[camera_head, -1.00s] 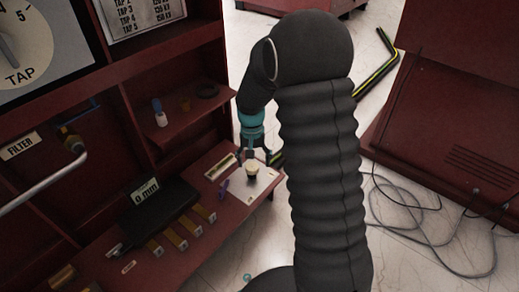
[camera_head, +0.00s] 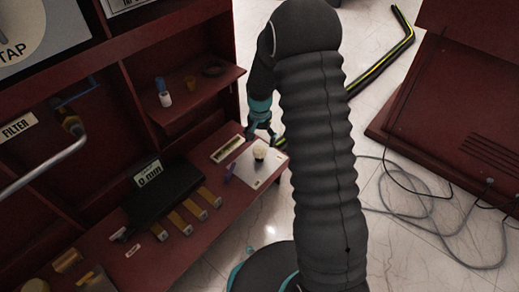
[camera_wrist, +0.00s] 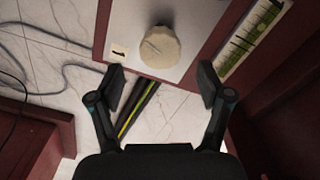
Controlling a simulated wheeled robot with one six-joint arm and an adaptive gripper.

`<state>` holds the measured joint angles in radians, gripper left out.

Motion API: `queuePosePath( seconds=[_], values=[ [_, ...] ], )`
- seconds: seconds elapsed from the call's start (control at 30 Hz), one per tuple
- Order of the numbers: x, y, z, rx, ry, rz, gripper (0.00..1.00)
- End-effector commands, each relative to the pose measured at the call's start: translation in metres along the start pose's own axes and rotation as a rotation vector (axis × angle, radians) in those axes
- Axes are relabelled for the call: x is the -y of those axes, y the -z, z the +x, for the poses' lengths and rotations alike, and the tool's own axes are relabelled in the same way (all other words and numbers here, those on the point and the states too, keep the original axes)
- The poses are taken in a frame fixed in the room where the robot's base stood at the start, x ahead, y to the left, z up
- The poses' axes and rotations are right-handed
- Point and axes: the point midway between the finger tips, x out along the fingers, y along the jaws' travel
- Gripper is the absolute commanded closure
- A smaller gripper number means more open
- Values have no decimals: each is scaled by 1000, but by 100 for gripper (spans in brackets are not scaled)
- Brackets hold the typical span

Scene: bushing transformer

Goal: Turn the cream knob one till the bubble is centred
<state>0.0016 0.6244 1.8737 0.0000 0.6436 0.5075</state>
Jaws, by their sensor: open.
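The cream knob (camera_head: 260,152) stands on a white plate (camera_head: 247,170) at the front right of the red shelf. In the wrist view the knob (camera_wrist: 160,46) is round with a pointer line on top, beside a label "1" (camera_wrist: 118,53). My gripper (camera_wrist: 161,84) is open and empty, its two fingers apart, with the knob beyond the fingertips and not between them. In the head view my gripper (camera_head: 262,137) is just behind the knob. A vial strip (camera_head: 226,148) lies left of the plate; it also shows in the wrist view (camera_wrist: 250,38), but I cannot make out its bubble.
A purple item (camera_head: 229,169) lies at the plate's left edge. A black box with a "0 mm" sign (camera_head: 149,172) and several brass-coloured blocks (camera_head: 196,210) are further left. A small shelf (camera_head: 205,95) holds a white-and-blue bottle (camera_head: 164,95). Cables (camera_head: 430,220) lie on the floor.

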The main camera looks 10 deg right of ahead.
Motion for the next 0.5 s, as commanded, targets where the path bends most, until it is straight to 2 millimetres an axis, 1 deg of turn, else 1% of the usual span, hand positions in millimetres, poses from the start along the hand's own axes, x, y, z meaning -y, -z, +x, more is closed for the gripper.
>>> queuePosePath(
  seconds=[0.03,0.2,0.33,0.5],
  values=[
    [0,-1,12,3,-2,-1,22],
    [1,-1,35,1,-1,-3,22],
    [1,-1,46,1,-1,-3,22],
    [1,0,50,-1,0,-3,22]
  ],
)
